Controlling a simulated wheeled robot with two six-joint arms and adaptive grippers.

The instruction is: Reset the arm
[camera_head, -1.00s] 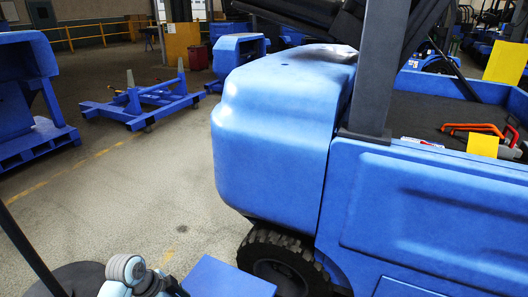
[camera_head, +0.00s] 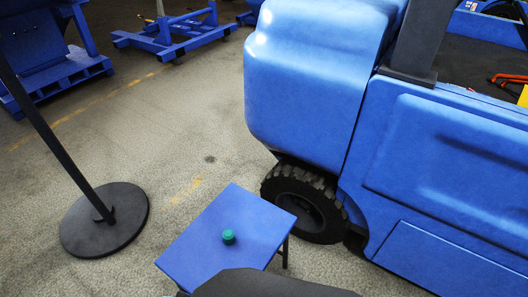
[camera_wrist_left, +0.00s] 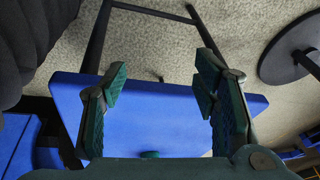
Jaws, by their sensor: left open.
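My left gripper (camera_wrist_left: 162,75) shows in the left wrist view, open, with its two green-padded fingers wide apart and nothing between them. Beyond the fingers is the blue top of a small table (camera_wrist_left: 160,115). The table top (camera_head: 205,240) shows in the head view beside the forklift's wheel. A small green round thing (camera_head: 228,237) sits on it. A bit of green (camera_wrist_left: 150,154) shows at the lower middle of the wrist view, partly hidden by the gripper's body. Neither gripper shows in the head view.
A large blue forklift (camera_head: 310,80) with a black tyre (camera_head: 303,203) stands at the right. A black post on a round base (camera_head: 105,222) stands at the left. A blue pallet (camera_head: 62,78) and a wheeled blue frame (camera_head: 180,38) are farther back. Open floor lies between.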

